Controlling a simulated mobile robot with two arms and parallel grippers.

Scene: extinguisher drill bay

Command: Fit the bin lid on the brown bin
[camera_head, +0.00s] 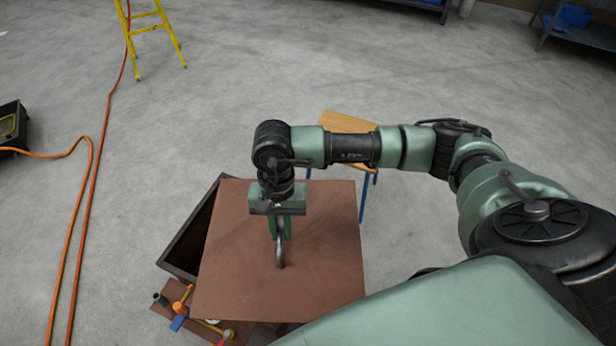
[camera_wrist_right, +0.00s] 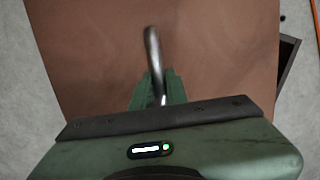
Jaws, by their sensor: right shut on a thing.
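The bin lid is a flat brown square board (camera_head: 325,240) with a curved metal handle (camera_head: 281,252) in its middle. My right gripper (camera_head: 280,238) is shut on that handle from above. The lid also fills much of the right wrist view (camera_wrist_right: 90,50), where the gripper (camera_wrist_right: 158,95) grips the handle. The brown bin (camera_head: 196,232) shows as a dark open box under the lid's left side in the head view. Part of its opening is uncovered there, so the lid lies off to the right of it. I cannot tell whether lid and rim touch. My left gripper is not in view.
Several small coloured items (camera_head: 182,308) lie on a brown surface by the bin's near side. A wooden stool (camera_head: 347,124) with blue legs stands behind the lid. Orange cables (camera_head: 85,215) cross the floor at left. A yellow ladder (camera_head: 148,28) stands farther back.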

